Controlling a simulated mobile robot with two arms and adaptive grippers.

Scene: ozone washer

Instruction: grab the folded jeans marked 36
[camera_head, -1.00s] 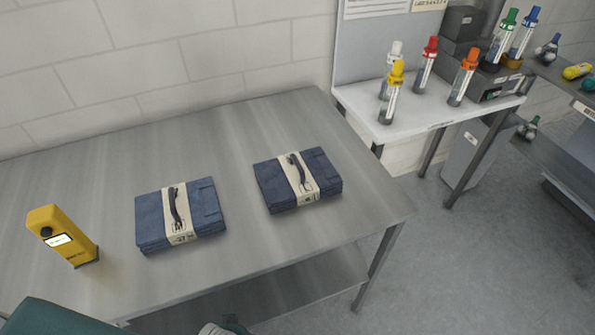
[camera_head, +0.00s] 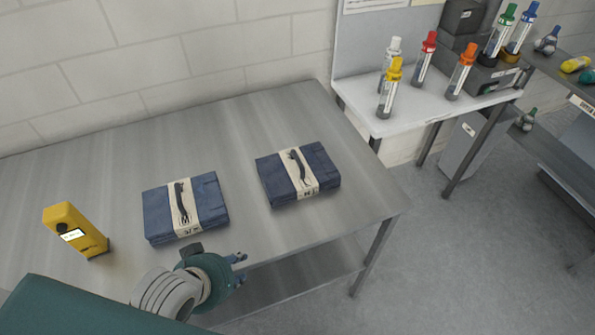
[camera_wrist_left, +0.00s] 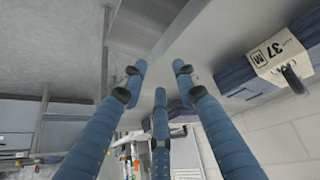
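Two folded dark blue jeans with cream paper bands lie on the metal table. The left jeans (camera_head: 213,205) are near the table's front edge; the right jeans (camera_head: 328,169) lie farther right and back. In the left wrist view, a jeans stack (camera_wrist_left: 237,70) with a band marked 37 M is at the upper right, appearing to be the left one. The right band's number is too small to read. My left gripper (camera_head: 240,269) is in front of the table edge, below the left jeans. Its blue fingers (camera_wrist_left: 160,75) are spread and empty. My right gripper is not in view.
A yellow device (camera_head: 75,231) stands on the table's left side. The tabletop right of the right jeans is clear. A white side table (camera_head: 428,117) at the back right carries several colour-capped bottles. A block wall (camera_head: 215,50) stands behind the table.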

